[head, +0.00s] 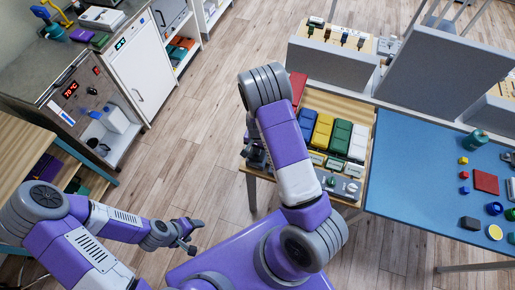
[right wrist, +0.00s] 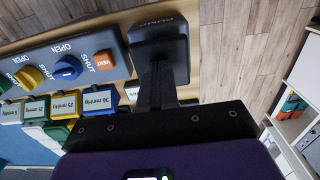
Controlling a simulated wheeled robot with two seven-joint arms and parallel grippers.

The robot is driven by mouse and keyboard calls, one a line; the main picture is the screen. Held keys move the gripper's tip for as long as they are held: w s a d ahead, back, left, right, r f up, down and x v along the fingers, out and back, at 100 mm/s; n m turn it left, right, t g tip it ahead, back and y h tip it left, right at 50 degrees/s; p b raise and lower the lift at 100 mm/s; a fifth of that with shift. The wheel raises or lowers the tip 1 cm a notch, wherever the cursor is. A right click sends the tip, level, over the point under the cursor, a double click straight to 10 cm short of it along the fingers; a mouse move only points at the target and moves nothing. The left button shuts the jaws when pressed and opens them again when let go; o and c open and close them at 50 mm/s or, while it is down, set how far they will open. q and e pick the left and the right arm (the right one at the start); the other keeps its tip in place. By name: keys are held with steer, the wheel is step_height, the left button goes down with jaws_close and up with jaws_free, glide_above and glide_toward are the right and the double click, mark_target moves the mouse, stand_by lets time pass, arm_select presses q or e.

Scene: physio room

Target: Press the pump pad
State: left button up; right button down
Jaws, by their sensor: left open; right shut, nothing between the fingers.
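The pump pad (right wrist: 160,28) is a black block marked PUMP at the top middle of the right wrist view, at the end of a grey control panel. My right gripper (right wrist: 156,68) is shut and empty, its fingertips over the pad's near edge. I cannot tell whether they touch it or whether the pad is pressed down. In the head view my right arm hides most of this spot. My left gripper (head: 189,242) is open and empty at the lower left of the head view, over the floor and away from the bench.
Beside the pad are an orange VENT button (right wrist: 104,61), a blue knob (right wrist: 67,67) and a yellow knob (right wrist: 28,77). Coloured cuffs (head: 322,131) lie in a row on the bench. A blue table (head: 400,170) with small blocks stands to the right.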

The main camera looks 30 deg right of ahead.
step_height(320, 180, up, 3)
steer(key=shift+f+p, duration=0.15)
steer(key=shift+p, duration=0.4)
arm_select(q)
step_height(320, 180, up, 2)
steer(key=shift+s+r, duration=0.15)
arm_select(e)
step_height(320, 180, up, 10)
steer(key=s+a+f+n+y+b, duration=0.1)
steer(key=s+a+f+n+b, duration=0.2)
steer(key=f, duration=0.6)
steer(key=s+a+f+n+b, duration=0.15)
steer(key=s+f+b, duration=0.35)
steer(key=f, duration=0.5)
arm_select(q)
step_height(320, 180, down, 15)
steer(key=b, duration=0.7)
steer(key=shift+f, duration=0.2)
arm_select(e)
steer(key=s+a+f+n+y, duration=0.3)
steer(key=s+a+f, duration=0.4)
steer(key=a+f, duration=0.2)
steer(key=a, duration=0.2)
steer(key=shift+s+a+t, duration=0.3)
steer(key=shift+s+a, duration=0.05)
steer(key=shift+d, duration=0.1)
